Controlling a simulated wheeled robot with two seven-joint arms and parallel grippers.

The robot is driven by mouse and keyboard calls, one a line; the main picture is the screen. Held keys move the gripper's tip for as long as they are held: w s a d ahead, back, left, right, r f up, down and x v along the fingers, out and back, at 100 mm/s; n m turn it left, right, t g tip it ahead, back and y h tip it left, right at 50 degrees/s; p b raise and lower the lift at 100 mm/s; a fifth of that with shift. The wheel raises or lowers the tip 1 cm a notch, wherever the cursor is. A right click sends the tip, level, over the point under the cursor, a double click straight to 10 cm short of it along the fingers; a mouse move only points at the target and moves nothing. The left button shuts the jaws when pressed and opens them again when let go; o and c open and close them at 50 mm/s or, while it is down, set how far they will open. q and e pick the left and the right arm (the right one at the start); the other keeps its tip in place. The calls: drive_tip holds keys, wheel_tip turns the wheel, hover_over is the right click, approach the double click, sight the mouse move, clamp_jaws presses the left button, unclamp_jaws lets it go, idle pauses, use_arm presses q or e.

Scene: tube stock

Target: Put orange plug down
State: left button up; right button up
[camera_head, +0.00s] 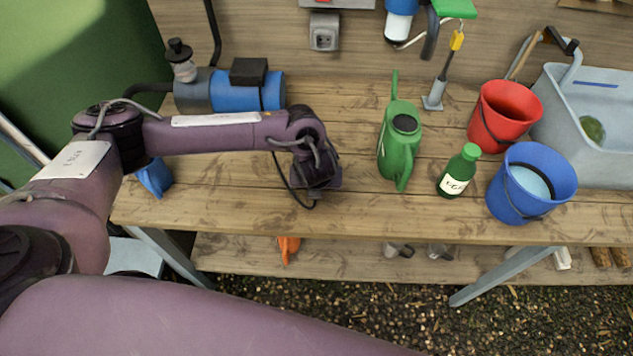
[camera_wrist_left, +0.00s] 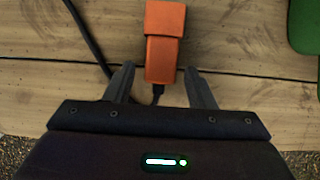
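The orange plug (camera_wrist_left: 163,45) lies on the wooden bench in the left wrist view, with a black cord running from its near end. My left gripper (camera_wrist_left: 161,86) is open, its two fingers on either side of the plug's near end with a visible gap on each side. In the head view my left gripper (camera_head: 316,182) is low over the bench and hides the plug; part of the black cord (camera_head: 285,180) shows beside it. My right gripper is not in view.
On the bench (camera_head: 235,210) stand a green watering can (camera_head: 399,150), a green bottle (camera_head: 459,172), a red bucket (camera_head: 502,115), a blue bucket (camera_head: 520,195) and a grey sink (camera_head: 615,145). A blue pump (camera_head: 245,90) is at the back left. A socket (camera_head: 324,32) is on the wall.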

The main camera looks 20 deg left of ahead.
use_arm(q)
drive_tip(key=shift+r, duration=0.3)
drive_tip(key=shift+s+d+r, duration=0.1)
drive_tip(key=shift+r, duration=0.2)
drive_tip(key=p+v, duration=0.4)
drive_tip(key=v, duration=0.7)
drive_tip(key=shift+s, duration=0.15)
